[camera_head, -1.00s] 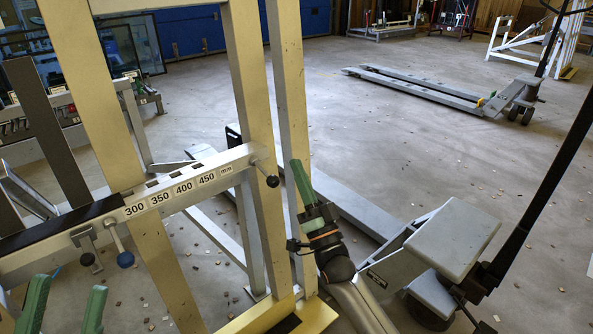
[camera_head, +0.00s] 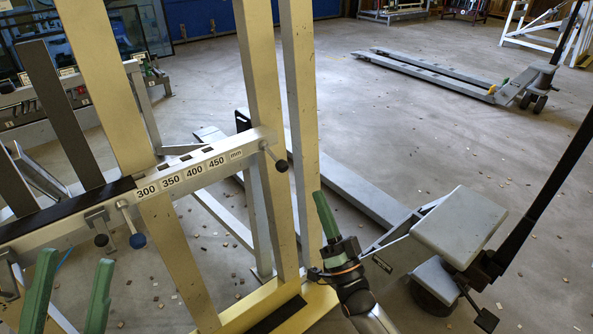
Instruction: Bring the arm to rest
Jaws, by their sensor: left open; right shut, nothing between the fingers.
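My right gripper (camera_head: 322,206) has green fingers that are closed together and empty. It points up and slightly left, just at the right edge of the frame's right cream post (camera_head: 300,130); whether it touches the post I cannot tell. Its dark wrist with an orange ring and its arm come up from the bottom edge. My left gripper (camera_head: 76,262) is at the lower left, its two green fingers spread apart with nothing between them. It is in front of the frame's horizontal beam (camera_head: 205,168), which carries size labels from 300 to 450 mm. Its wrist is out of view.
A grey pallet jack (camera_head: 460,228) with a dark handle stands close to the right of my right gripper. Another pallet jack (camera_head: 430,72) is farther back. Clamp knobs (camera_head: 137,240) hang from the beam. The floor (camera_head: 400,130) between the jacks is open, with small scattered chips.

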